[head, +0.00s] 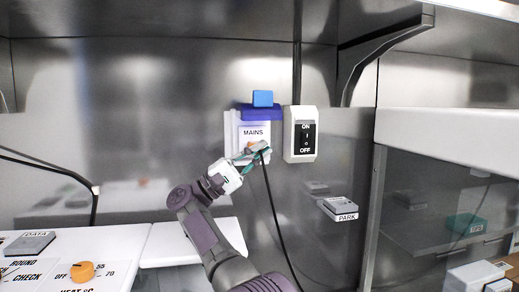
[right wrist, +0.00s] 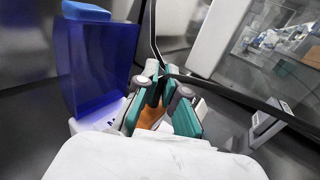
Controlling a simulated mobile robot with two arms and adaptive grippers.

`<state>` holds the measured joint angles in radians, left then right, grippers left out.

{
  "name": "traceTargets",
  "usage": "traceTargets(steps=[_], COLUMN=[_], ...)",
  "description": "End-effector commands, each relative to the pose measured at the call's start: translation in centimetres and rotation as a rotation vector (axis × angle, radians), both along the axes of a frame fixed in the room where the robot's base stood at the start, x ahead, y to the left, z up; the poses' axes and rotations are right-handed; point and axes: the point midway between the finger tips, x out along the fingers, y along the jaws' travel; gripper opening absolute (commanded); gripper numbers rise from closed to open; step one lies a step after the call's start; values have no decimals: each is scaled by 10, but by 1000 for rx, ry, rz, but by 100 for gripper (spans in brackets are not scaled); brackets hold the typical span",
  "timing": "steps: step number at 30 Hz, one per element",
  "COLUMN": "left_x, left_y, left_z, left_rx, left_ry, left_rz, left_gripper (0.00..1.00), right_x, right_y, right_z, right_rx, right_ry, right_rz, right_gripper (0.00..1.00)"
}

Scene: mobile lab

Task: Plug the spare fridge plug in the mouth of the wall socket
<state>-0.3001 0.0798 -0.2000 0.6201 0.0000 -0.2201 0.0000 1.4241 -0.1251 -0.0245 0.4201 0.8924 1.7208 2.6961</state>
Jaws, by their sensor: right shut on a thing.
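The wall socket (head: 232,124) is a white box marked MAINS on the steel wall, with its blue lid (head: 258,112) raised. In the right wrist view the blue lid (right wrist: 100,65) fills the left side. My right gripper (head: 256,153) is in front of the lower part of the socket, its teal fingers shut on the pale plug (head: 261,146). The plug's black cable (head: 271,200) hangs down. In the right wrist view the gripper (right wrist: 158,100) has an orange patch between its fingers. The socket's mouth is hidden, so I cannot tell whether the plug touches it. My left gripper is not in view.
An ON/OFF switch box (head: 299,134) stands close right of the socket. A PARK holder (head: 338,209) is on the wall lower right. A white counter with an orange knob (head: 82,271) is at lower left. A glass-fronted cabinet (head: 450,195) is at right.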

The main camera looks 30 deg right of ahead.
Motion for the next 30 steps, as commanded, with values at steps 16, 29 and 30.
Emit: traceTargets(steps=[16,29,30], left_x=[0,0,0], left_y=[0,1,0], left_z=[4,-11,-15], left_rx=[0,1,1], left_ry=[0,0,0], left_rz=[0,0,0], left_gripper=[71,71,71], right_x=[2,-3,-4], right_y=[-1,1,1], right_z=[0,-4,-5], right_rx=[-1,0,0], right_ry=[0,-3,-3], right_rz=[1,2,2], right_gripper=[38,38,38])
